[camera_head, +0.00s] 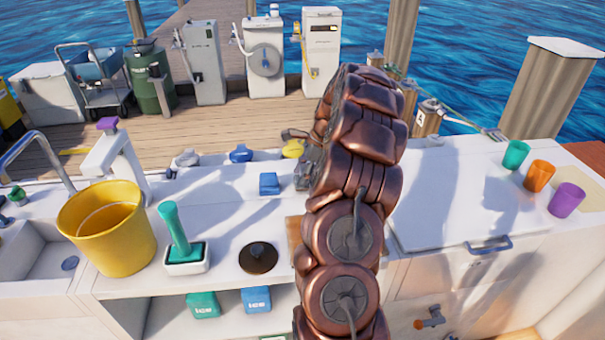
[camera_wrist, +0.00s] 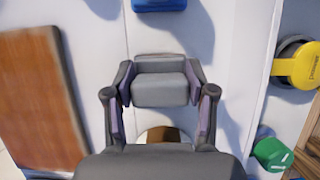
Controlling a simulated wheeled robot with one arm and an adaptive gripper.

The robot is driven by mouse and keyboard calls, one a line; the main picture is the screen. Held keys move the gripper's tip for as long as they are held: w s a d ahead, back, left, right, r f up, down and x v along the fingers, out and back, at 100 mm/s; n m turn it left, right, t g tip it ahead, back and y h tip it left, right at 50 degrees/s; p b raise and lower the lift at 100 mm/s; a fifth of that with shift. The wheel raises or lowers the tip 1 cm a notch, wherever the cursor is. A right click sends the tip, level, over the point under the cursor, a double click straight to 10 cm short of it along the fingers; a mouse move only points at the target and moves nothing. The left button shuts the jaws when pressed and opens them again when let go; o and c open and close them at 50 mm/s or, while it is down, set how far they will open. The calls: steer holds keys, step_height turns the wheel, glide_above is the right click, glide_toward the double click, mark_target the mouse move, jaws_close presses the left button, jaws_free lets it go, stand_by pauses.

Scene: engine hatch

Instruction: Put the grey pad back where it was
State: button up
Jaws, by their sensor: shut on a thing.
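The grey pad (camera_wrist: 161,91) is a small rounded block between the fingertips of my gripper (camera_wrist: 160,82) in the wrist view. The purple-lined fingers press on its two sides. The pad is over a white counter (camera_wrist: 95,65); I cannot tell how high. In the head view my arm hides the pad, and only a dark part of my gripper shows at the arm's left edge. A round white-rimmed thing with a brown middle (camera_wrist: 165,134) lies on the counter, partly hidden by my gripper.
A blue block (camera_head: 269,184), a yellow cap (camera_head: 292,149) and a brown board (camera_head: 293,231) are near my arm. A green cap (camera_wrist: 272,154) shows in the wrist view. A yellow bucket (camera_head: 112,245), a green-handled tool (camera_head: 178,240) and a dark disc (camera_head: 258,259) stand left.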

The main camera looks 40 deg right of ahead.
steer(key=shift+f, duration=0.2)
steer(key=shift+f, duration=0.15)
steer(key=o, duration=1.1)
steer(key=b+v, duration=0.1)
steer(key=v, duration=1.1)
